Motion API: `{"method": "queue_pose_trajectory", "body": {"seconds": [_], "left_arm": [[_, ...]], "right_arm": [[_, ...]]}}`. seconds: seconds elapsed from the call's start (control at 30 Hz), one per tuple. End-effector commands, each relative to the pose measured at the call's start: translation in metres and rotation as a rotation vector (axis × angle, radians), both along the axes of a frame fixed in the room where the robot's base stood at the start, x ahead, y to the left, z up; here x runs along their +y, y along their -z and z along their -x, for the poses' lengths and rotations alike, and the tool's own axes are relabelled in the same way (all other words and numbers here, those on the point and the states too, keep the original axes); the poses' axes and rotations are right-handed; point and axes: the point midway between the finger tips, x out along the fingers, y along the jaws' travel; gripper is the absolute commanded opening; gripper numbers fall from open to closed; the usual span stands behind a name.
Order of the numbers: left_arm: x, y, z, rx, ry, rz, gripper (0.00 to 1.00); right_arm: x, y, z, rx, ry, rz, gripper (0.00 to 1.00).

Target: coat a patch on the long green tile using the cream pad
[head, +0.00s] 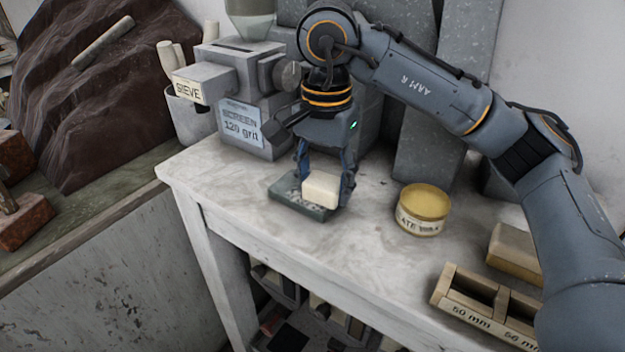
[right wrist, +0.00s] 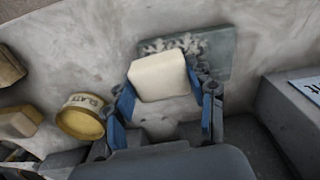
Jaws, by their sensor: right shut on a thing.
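The long grey-green tile (head: 283,191) lies flat on the pale worktop, and it also shows in the right wrist view (right wrist: 218,55). Pale mottled marks show on part of its face. My right gripper (head: 325,184) points down and is shut on the cream pad (head: 321,189), a rounded block. In the right wrist view the pad (right wrist: 158,77) sits between the blue fingers and hides part of the tile. The pad is over the tile; I cannot tell whether it touches. My left gripper is not in view.
A round yellow tub (head: 423,207) stands right of the tile. A tan block (head: 515,250) and a wooden compartment box (head: 482,306) are near the right. A grey machine labelled "120 grit" (head: 242,125) stands close behind the tile. The worktop's front left is clear.

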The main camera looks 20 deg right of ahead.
Motion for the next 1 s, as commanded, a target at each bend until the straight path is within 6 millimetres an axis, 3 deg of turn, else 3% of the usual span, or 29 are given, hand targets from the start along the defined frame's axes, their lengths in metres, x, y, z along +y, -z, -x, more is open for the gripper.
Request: {"method": "queue_pose_trajectory", "body": {"seconds": [0.7, 1.0], "left_arm": [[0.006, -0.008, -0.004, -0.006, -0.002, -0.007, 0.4], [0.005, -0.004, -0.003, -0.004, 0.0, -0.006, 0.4]], "right_arm": [[0.02, -0.004, -0.029, -0.007, 0.016, -0.004, 0.2], [0.022, 0.003, -0.028, -0.004, 0.01, -0.003, 0.2]]}}
